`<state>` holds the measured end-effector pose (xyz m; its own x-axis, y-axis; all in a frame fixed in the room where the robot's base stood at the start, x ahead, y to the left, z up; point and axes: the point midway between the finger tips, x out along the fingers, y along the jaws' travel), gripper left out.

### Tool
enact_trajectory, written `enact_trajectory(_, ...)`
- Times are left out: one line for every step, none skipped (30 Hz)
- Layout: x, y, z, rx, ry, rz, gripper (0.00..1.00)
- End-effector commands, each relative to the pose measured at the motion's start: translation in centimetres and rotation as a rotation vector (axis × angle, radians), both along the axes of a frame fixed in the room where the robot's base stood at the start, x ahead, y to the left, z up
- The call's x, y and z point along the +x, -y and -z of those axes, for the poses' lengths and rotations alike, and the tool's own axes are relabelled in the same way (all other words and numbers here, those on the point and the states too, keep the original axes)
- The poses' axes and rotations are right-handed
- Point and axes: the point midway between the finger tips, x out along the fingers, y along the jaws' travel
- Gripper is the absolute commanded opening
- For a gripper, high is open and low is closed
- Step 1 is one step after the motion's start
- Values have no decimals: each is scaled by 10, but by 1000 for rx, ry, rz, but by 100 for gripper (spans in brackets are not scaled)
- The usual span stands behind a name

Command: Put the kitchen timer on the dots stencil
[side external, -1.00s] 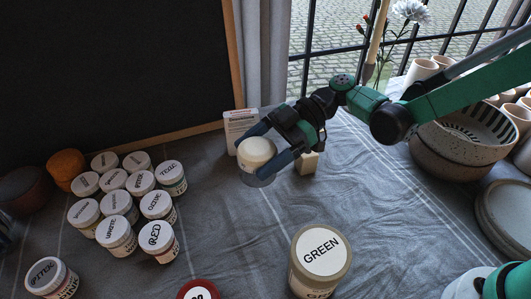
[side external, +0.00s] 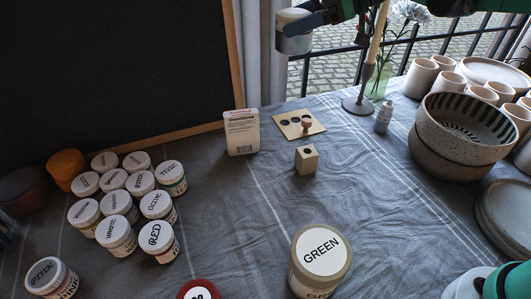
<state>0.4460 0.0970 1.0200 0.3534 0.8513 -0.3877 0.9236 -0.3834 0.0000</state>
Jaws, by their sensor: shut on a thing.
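The dots stencil (side external: 287,131) is a tan card with dark round holes, flat on the cloth near the back middle. A small wooden knob-like piece (side external: 306,125) stands on or at its right part. My gripper (side external: 300,22) is shut on a pale cylinder (side external: 293,42) with a light top and grey lower body. It is held high at the top edge, well above the table, in front of the curtain. A small cream block (side external: 306,161) with a dark mark on top stands in front of the stencil. I cannot tell which of these is the kitchen timer.
A white box (side external: 241,132) stands left of the stencil. Several paint jars (side external: 117,233) cluster at left; a green jar (side external: 319,262) is at front. A candle holder (side external: 360,105), small bottle (side external: 384,117) and stacked bowls (side external: 463,128) stand right. The middle cloth is clear.

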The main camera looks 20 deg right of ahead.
Motion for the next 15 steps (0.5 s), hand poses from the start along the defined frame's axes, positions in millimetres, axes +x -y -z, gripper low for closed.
enact_trajectory(11,19,-4,1,1,65,17)
enact_trajectory(16,28,-5,2,1,99,17)
enact_trajectory(22,39,-8,3,1,136,17)
enact_trajectory(25,46,-9,3,2,161,17)
enact_trajectory(28,52,-10,3,3,181,17)
enact_trajectory(31,58,-11,4,3,202,17)
enact_trajectory(33,62,-11,5,4,216,17)
enact_trajectory(34,65,-10,5,4,225,17)
enact_trajectory(35,67,-6,5,4,234,17)
enact_trajectory(36,68,-2,5,3,237,17)
enact_trajectory(36,69,4,5,3,238,17)
enact_trajectory(36,69,13,5,3,238,17)
enact_trajectory(35,68,20,5,3,238,17)
enact_trajectory(36,68,29,5,4,238,17)
enact_trajectory(36,68,41,5,3,237,17)
